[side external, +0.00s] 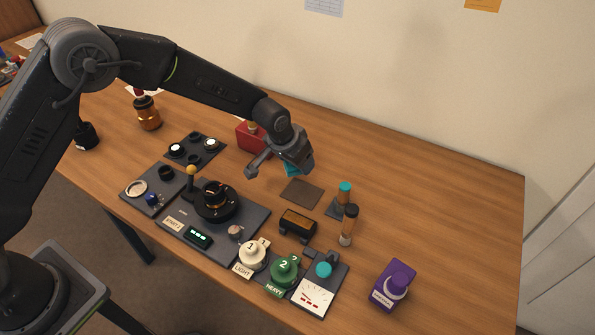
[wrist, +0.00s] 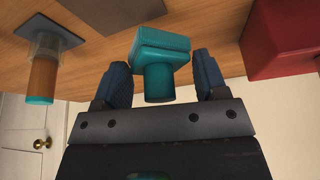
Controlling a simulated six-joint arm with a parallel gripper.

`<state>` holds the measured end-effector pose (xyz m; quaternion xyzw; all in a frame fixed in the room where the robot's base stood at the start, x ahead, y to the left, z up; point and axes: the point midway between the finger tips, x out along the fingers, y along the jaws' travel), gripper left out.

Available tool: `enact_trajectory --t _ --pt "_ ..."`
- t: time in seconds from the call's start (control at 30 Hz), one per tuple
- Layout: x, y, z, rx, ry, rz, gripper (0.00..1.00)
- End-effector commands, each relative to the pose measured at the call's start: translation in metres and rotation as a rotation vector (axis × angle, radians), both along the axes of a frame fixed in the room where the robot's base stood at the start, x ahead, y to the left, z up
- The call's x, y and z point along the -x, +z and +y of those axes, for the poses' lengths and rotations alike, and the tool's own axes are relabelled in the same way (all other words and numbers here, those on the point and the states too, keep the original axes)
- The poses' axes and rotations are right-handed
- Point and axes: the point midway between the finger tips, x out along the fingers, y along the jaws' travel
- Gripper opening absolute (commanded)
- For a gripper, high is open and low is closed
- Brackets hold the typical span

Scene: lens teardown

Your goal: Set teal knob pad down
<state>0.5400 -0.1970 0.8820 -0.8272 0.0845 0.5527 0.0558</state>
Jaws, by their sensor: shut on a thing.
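The teal knob pad (wrist: 160,52) has a square block and a round knob. In the wrist view the knob is between my gripper's (wrist: 163,78) two fingers. My gripper (side external: 288,164) is shut on it. In the side view only a small teal part of the knob pad (side external: 292,170) shows under my gripper; the rest is hidden. My gripper holds it above the table, just behind a flat brown mat (side external: 302,193). The mat also shows at the top of the wrist view (wrist: 108,10).
A red box (side external: 247,138) stands left of my gripper and shows in the wrist view (wrist: 280,40). A teal-topped cylinder (side external: 345,188) stands on a dark base right of the mat. A control panel (side external: 172,226) lies in front. The table's right rear is clear.

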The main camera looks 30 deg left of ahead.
Motion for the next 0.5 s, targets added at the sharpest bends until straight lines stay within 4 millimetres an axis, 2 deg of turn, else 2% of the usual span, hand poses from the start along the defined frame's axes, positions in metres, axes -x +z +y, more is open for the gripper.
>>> enact_trajectory --t 0.17,0.4,0.5 --pt "-0.001 -0.008 -0.005 0.000 0.000 0.001 0.43" --pt "-0.001 -0.040 -0.005 0.000 -0.001 0.001 0.43" --pt "-0.001 -0.043 -0.005 0.002 -0.001 -0.001 0.43"
